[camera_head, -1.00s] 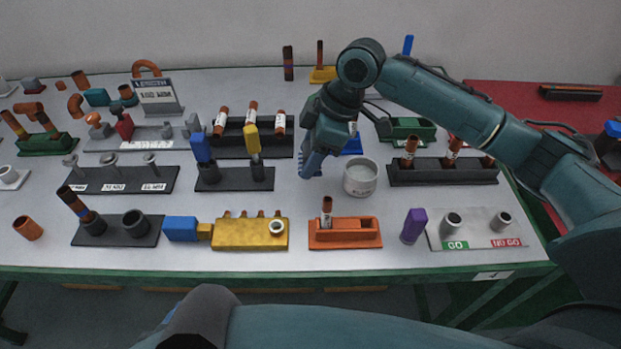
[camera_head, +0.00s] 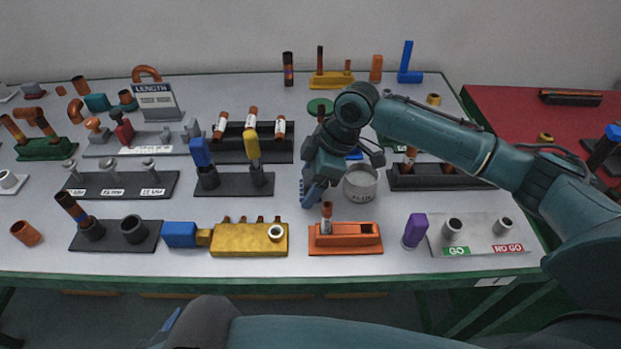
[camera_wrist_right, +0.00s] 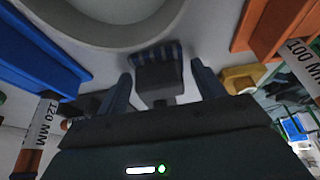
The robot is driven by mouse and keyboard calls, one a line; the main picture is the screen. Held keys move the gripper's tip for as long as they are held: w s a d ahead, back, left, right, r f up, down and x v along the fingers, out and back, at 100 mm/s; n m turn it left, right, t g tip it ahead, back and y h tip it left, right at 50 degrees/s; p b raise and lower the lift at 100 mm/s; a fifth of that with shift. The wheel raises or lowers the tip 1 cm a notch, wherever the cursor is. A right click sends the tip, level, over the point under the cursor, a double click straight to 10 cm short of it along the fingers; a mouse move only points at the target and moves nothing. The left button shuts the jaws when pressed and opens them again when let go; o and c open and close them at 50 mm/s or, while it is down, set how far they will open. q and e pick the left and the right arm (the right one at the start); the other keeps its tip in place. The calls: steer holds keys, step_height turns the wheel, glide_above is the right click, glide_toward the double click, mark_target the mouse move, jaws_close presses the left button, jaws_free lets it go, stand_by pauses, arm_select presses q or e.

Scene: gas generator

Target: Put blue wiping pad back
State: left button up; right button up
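In the head view the gripper hides this block. A blue tray (camera_wrist_right: 35,65) shows at left in the wrist view. My left gripper is not in view.
An orange rack (camera_head: 345,247) with an upright tube stands in front of the gripper. A yellow block (camera_head: 248,240) lies to its left, a purple block (camera_head: 414,230) to its right. A dark two-socket stand (camera_head: 233,187) is left of the gripper, with bare table between.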

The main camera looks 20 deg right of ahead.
steer(key=shift+o, duration=0.5)
steer(key=shift+d+r, duration=0.1)
steer(key=shift+r, duration=0.25)
steer(key=p+v, duration=0.1)
steer(key=v, duration=1)
steer(key=shift+r, duration=0.25)
steer(key=shift+s+d, duration=0.1)
steer(key=shift+d, duration=0.05)
